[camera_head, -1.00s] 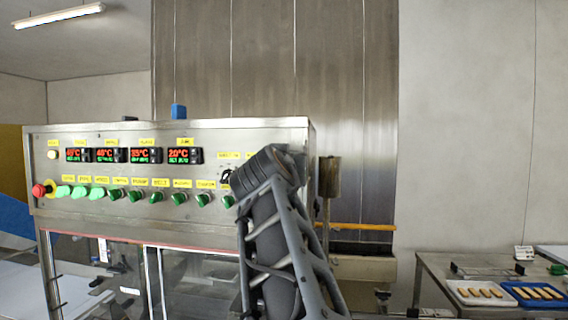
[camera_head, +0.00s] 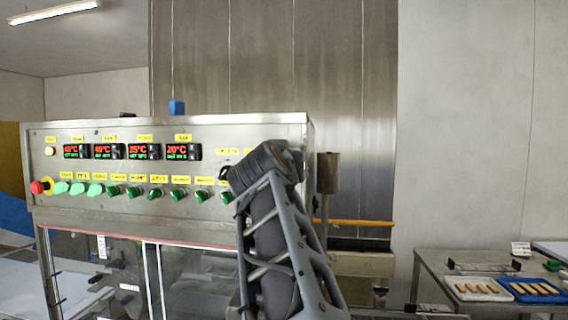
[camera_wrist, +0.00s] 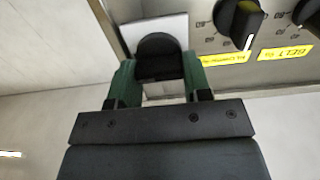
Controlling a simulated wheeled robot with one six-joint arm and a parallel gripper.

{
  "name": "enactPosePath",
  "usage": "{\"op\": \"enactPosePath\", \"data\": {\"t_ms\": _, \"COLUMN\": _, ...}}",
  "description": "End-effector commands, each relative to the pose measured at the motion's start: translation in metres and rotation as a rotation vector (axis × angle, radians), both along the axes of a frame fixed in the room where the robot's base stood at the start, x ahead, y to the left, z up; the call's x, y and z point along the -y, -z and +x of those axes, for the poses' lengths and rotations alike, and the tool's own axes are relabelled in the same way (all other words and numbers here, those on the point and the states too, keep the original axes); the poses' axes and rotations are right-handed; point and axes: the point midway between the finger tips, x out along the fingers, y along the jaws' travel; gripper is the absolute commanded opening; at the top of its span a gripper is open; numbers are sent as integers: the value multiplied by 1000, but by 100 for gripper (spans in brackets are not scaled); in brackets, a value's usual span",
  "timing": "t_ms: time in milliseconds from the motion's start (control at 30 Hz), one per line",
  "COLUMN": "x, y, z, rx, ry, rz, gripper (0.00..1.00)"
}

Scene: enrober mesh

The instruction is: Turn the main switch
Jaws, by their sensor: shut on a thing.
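A rounded black knob (camera_wrist: 158,52) sits on a pale square plate (camera_wrist: 124,34) near the panel's edge in the wrist view; it looks like the main switch. My gripper (camera_wrist: 159,75) has its two green fingers on either side of the knob and is shut on it. In the head view, the steel control panel (camera_head: 290,130) stands left of centre. My arm rises in front of its right end, hiding the gripper and the black knob there.
Black dials with yellow labels, such as one dial (camera_wrist: 240,20), are close right of the gripper. The panel front holds a red button (camera_head: 37,187), several green knobs and lit displays (camera_head: 177,152). A table with a white tray (camera_head: 452,293) and blue tray (camera_head: 504,292) stands right.

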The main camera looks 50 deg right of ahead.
Motion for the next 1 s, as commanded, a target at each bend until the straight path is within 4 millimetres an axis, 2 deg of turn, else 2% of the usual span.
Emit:
{"op": "enactPosePath", "data": {"t_ms": 267, "x": -1, "y": 1, "z": 1, "rx": -126, "ry": -1, "rz": -81, "gripper": 21}}
{"op": "enactPosePath", "data": {"t_ms": 1000, "x": -2, "y": 1, "z": 3, "rx": -719, "ry": 1, "rz": -450, "gripper": 21}}
